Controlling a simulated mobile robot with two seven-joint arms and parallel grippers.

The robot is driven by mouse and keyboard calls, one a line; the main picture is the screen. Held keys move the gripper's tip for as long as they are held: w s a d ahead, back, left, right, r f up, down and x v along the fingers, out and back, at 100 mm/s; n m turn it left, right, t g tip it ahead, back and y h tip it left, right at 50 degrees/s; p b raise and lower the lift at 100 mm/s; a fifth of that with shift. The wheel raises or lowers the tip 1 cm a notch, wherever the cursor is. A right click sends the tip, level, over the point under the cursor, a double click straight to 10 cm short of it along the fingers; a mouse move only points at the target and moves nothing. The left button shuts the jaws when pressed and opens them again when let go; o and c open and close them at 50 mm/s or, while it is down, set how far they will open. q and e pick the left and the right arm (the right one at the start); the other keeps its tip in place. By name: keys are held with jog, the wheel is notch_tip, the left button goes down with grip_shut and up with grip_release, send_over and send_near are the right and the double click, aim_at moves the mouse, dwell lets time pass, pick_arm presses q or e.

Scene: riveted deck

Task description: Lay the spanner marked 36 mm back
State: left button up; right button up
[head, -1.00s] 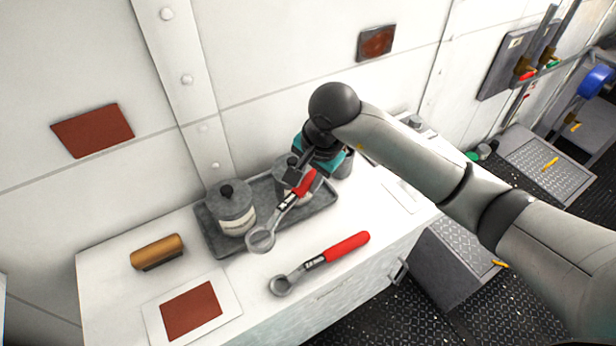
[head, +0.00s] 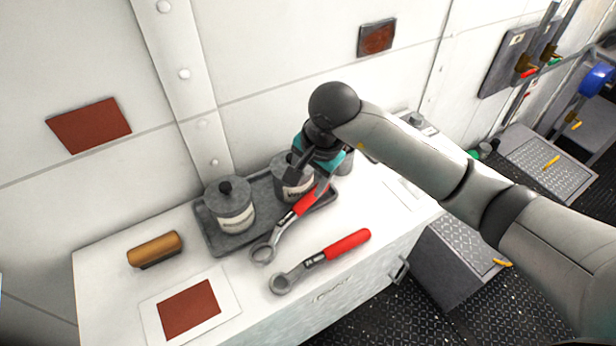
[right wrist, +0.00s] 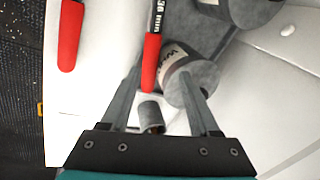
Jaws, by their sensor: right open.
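The spanner marked 36 mm (head: 284,231) has a grey ring end and a red handle. It lies at the front of the grey tray, its ring end toward the bench front; whether the handle rests on the tray rim I cannot tell. The right wrist view shows its red handle (right wrist: 152,62) and 36 mm mark between my fingers. My right gripper (head: 309,184) is open around the handle end, with a gap visible beside it. A second red-handled spanner (head: 322,260) lies to the front right; its handle (right wrist: 69,36) shows in the right wrist view. My left gripper is not in view.
Two grey lidded canisters (head: 231,207) stand on the tray (head: 228,249). A wooden-handled block (head: 154,249) and a white sheet with a red-brown square (head: 189,309) lie at the left. White bench top is free at the right. The wall stands close behind.

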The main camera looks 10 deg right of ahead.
jog(key=shift+r+p, duration=0.45)
jog(key=v, duration=1.2)
jog(key=shift+r+p, duration=0.2)
jog(key=shift+p, duration=0.1)
